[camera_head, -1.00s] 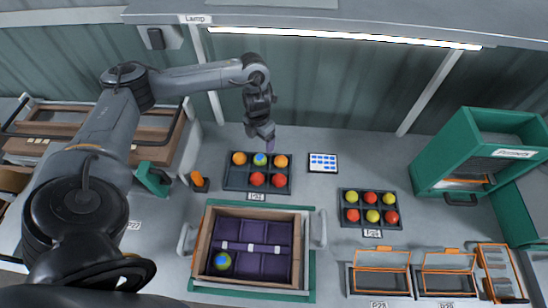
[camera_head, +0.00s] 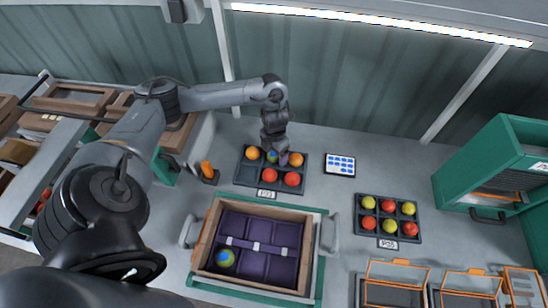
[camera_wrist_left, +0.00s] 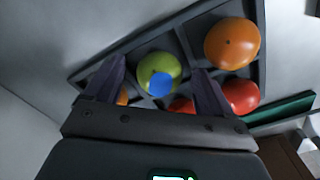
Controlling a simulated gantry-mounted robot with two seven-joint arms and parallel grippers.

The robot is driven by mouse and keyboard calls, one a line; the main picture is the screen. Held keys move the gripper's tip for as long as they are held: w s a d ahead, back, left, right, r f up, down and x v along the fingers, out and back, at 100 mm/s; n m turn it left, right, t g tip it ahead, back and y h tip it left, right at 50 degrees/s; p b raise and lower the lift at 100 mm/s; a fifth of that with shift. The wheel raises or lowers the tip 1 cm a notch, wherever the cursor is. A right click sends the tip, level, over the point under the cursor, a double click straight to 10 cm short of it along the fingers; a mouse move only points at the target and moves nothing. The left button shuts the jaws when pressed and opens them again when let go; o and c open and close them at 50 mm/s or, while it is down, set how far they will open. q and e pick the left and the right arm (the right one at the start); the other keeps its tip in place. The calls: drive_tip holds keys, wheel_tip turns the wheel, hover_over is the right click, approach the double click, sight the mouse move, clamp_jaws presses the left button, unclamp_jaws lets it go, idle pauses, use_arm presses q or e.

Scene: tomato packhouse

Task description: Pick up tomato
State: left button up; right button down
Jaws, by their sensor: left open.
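A green tomato with a blue patch (camera_head: 271,157) sits in the back middle compartment of a dark tray (camera_head: 241,180). It also shows in the left wrist view (camera_wrist_left: 158,85), between the fingers. My left gripper (camera_head: 283,158) is open and low over the tray, its fingers on either side of this tomato; whether they touch it I cannot tell. Orange tomatoes (camera_head: 252,153) (camera_head: 296,160) sit on both sides of it. Red tomatoes (camera_head: 270,177) (camera_head: 292,179) are in the front row, whose left compartment is empty. My right gripper is not in view.
A wooden crate (camera_head: 310,240) with purple compartments stands in front, holding one green-blue tomato (camera_head: 225,258). A second tray (camera_head: 362,235) holds red and yellow-green tomatoes at right. A tablet (camera_head: 340,165) lies beside the first tray. A green cabinet (camera_head: 470,165) stands far right.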

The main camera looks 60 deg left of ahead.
use_arm(q)
drive_tip(key=shift+f, duration=0.15)
drive_tip(key=c, duration=0.8)
drive_tip(key=shift+c, duration=0.2)
